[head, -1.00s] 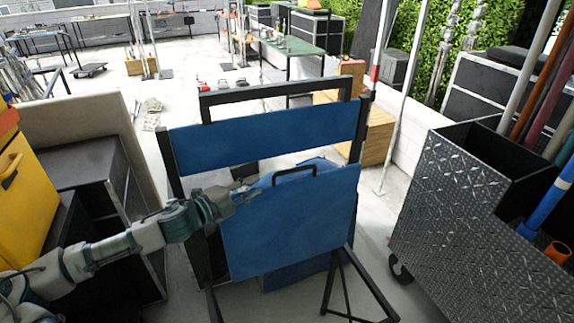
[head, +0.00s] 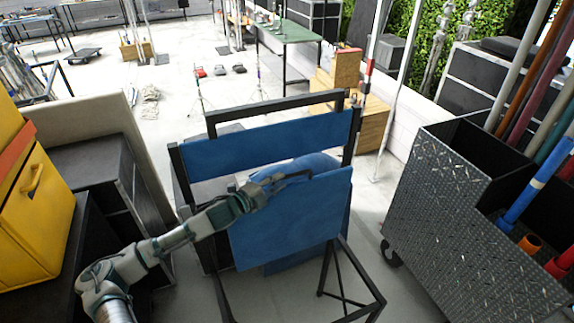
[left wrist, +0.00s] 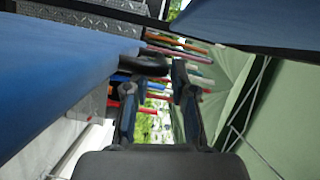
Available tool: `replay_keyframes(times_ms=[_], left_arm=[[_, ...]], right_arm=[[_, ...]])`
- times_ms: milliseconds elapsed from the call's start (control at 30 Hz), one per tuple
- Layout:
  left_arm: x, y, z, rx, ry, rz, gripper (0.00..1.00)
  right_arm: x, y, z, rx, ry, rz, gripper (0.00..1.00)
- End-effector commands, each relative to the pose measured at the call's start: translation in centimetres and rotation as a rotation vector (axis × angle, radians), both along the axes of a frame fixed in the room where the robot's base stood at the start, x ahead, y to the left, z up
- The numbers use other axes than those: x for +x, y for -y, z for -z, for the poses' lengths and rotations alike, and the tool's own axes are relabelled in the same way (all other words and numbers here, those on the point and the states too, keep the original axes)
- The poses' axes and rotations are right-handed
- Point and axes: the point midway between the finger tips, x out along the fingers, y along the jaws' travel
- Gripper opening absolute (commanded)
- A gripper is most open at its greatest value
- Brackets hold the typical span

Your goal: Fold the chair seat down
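The chair's blue seat panel (head: 290,225) stands folded up, close to upright, below the blue backrest (head: 265,143). A dark handle (head: 296,177) sits on the seat's upper edge. My left gripper (head: 270,186) is at the left end of this handle. In the left wrist view, the fingers of my left gripper (left wrist: 158,90) are apart with an open gap between them. The seat (left wrist: 60,60) fills the left side there, and the dark handle (left wrist: 150,64) shows by the left fingertip; I cannot tell whether they touch. My right gripper is not in view.
A dark metal cart (head: 450,215) holding coloured poles stands to the right of the chair. Black cases (head: 95,180) and a yellow box (head: 30,215) stand to the left. Black chair legs (head: 350,285) rest on pale floor. Beyond are wooden boxes (head: 370,122) and a green table (head: 285,32).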

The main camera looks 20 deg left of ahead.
Motion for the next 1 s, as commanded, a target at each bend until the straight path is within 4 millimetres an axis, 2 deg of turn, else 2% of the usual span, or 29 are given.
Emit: replay_keyframes(times_ms=[33, 100, 267, 667, 767, 1000], left_arm=[[1.2, 0.5, -0.6, -0.005, 0.003, -0.001, 0.25], [2.3, 1.1, -0.4, -0.003, 0.002, 0.001, 0.25], [4.2, 1.5, 0.2, -0.003, 0.002, -0.002, 0.25], [4.9, 1.1, 0.6, -0.004, 0.0, -0.002, 0.25], [4.9, 1.3, 0.6, -0.003, 0.001, -0.002, 0.0], [4.9, 1.5, 0.6, 0.0, -0.003, -0.004, 0.0]], right_arm=[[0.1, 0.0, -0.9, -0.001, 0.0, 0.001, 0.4], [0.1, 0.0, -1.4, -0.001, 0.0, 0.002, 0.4], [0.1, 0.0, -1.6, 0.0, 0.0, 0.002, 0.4], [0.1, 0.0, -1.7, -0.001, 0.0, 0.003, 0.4], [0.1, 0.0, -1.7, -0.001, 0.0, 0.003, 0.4], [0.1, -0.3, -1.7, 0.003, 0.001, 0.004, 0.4]])
